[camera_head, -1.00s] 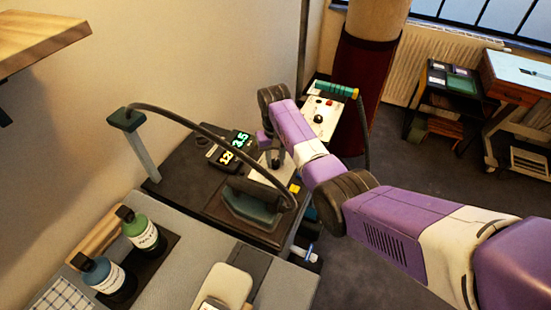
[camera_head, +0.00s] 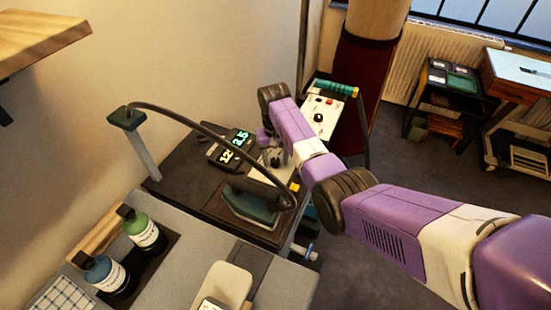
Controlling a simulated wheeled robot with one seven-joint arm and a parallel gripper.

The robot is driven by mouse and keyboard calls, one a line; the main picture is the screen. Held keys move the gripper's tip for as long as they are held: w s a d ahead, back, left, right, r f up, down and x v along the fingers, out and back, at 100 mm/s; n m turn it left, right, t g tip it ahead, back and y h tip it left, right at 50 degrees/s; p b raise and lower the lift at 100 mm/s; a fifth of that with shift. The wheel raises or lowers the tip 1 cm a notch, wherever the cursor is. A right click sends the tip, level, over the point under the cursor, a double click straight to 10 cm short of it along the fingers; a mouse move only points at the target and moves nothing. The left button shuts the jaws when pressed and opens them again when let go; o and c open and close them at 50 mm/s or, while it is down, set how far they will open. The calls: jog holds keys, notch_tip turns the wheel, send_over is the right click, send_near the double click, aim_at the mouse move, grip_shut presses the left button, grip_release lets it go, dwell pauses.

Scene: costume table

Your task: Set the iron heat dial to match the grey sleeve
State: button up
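A dark green iron (camera_head: 248,206) rests on the dark stand, its cable arching over it to a post. Beyond it is a pale control panel (camera_head: 272,178), partly covered by my gripper. My gripper (camera_head: 275,158) points down over this panel; its fingers are small and partly hidden, so I cannot tell whether they hold a dial. Two small displays sit left of it, one with green digits (camera_head: 241,138) and one with pale digits (camera_head: 225,156); the digits are hard to read. I cannot clearly pick out a grey sleeve.
A pale box (camera_head: 327,103) with a black knob and a red button stands behind my gripper. The grey board (camera_head: 190,245) in front carries a green bottle (camera_head: 143,233), a blue bottle (camera_head: 105,275) and a pale pad (camera_head: 229,286). A dark red column stands behind.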

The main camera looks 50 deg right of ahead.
aim_at(275, 160)
jog(key=shift+r, duration=0.1)
notch_tip(275, 160, up, 8)
jog(key=shift+f+b, duration=0.2)
jog(key=shift+b, duration=0.35)
dwell(0.4)
